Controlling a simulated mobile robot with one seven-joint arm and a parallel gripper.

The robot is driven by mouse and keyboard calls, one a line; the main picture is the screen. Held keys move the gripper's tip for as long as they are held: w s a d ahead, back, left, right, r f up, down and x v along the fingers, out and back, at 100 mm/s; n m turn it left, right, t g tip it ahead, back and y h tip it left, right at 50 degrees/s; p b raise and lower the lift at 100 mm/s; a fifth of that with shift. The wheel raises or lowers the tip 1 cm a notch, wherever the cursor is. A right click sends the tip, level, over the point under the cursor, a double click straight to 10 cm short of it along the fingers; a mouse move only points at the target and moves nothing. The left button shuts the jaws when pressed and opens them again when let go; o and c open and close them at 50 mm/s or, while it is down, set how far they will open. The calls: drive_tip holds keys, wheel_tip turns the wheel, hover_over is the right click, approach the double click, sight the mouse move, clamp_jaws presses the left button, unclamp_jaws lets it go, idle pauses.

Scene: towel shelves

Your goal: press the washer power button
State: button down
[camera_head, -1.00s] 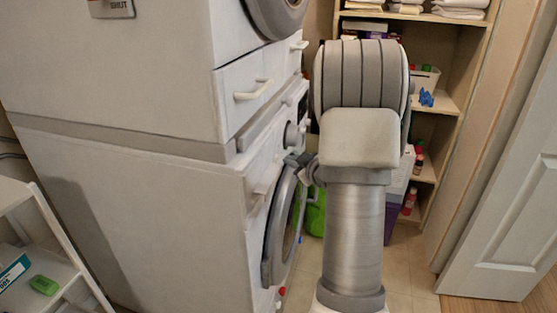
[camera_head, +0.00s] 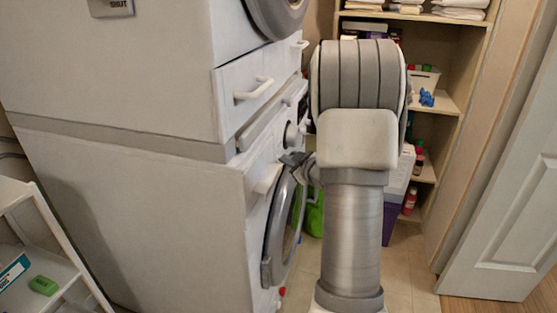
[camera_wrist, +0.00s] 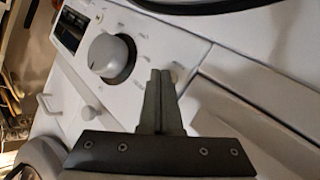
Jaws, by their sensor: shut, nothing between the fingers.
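The washer (camera_head: 150,215) is the white lower machine of the stack at the left in the head view. Its control panel faces right, with a round dial (camera_head: 291,132) above the round door (camera_head: 280,230). My gripper (camera_head: 291,160) is at the washer's front, just below the dial. In the wrist view, the silver dial (camera_wrist: 108,56) and dark display (camera_wrist: 70,30) are at upper left. My gripper (camera_wrist: 160,72) is shut and empty, its tips over the white panel right of the dial. A small pale round button (camera_wrist: 177,72) shows beside the tips, partly hidden; I cannot tell whether they touch.
A second white machine (camera_head: 165,70) with a handled drawer (camera_head: 254,90) sits on top. Wooden shelves (camera_head: 455,100) with towels and bottles stand behind my arm. A white rack (camera_head: 50,245) is at lower left, and a white door (camera_head: 505,210) at right.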

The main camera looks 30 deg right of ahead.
idle(0.3)
drive_tip(key=shift+s+d, duration=0.35)
drive_tip(key=shift+s, duration=0.1)
drive_tip(key=s+d+p, duration=0.1)
drive_tip(key=s+d, duration=0.3)
drive_tip(key=shift+s, duration=0.3)
idle(0.3)
idle(0.3)
